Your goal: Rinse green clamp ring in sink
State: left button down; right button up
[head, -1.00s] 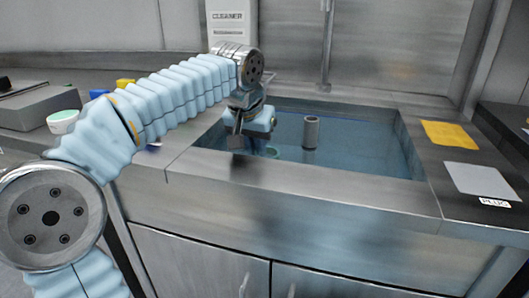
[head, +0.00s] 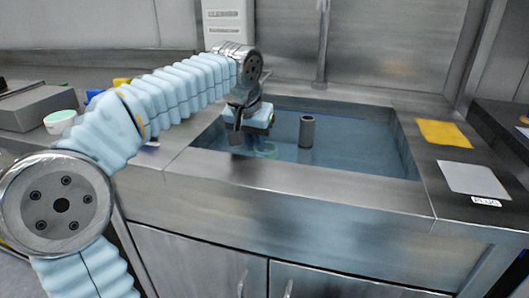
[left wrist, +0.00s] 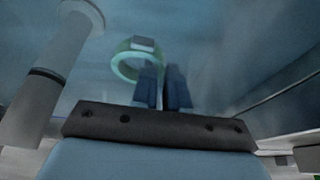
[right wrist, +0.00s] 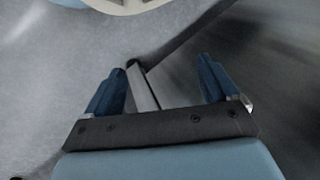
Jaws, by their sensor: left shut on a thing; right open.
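The green clamp ring (left wrist: 124,66) shows in the left wrist view at the fingertips of my left gripper (left wrist: 163,75), which is shut on it. In the head view the ring (head: 268,151) is a small green shape low in the sink, partly hidden by my left gripper (head: 246,140). The sink (head: 345,160) is filled with bluish water, and the ring appears to be in it. My right gripper (right wrist: 165,75) is open with nothing between its fingers in the right wrist view. It is not visible in the head view.
A grey upright pipe (head: 307,131) stands in the sink, right of the ring. A faucet (head: 321,50) rises behind. A yellow cloth (head: 443,133) and a grey pad (head: 470,178) lie on the right counter. A white-green bowl (head: 60,121) stands on the left counter.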

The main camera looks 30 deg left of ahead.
aim_at(253, 150)
pick_arm(q)
jog(key=shift+s, duration=0.1)
jog(key=shift+s+d+b, duration=0.25)
jog(key=shift+s+b, duration=0.2)
jog(key=shift+s, duration=0.65)
pick_arm(e)
jog(key=shift+f, duration=0.5)
pick_arm(q)
jog(key=shift+w, duration=0.15)
pick_arm(e)
jog(key=shift+r, duration=0.2)
pick_arm(q)
jog(key=shift+w+a+p, duration=0.15)
jog(key=shift+w+p, duration=0.3)
notch_tip(253, 150, up, 6)
jog(key=p, duration=0.5)
jog(key=shift+f, duration=0.15)
notch_tip(253, 150, up, 5)
jog(key=p, duration=0.4)
jog(key=shift+f, duration=0.15)
pick_arm(e)
notch_tip(253, 150, up, 10)
jog(key=a, duration=0.2)
jog(key=shift+s, duration=0.4)
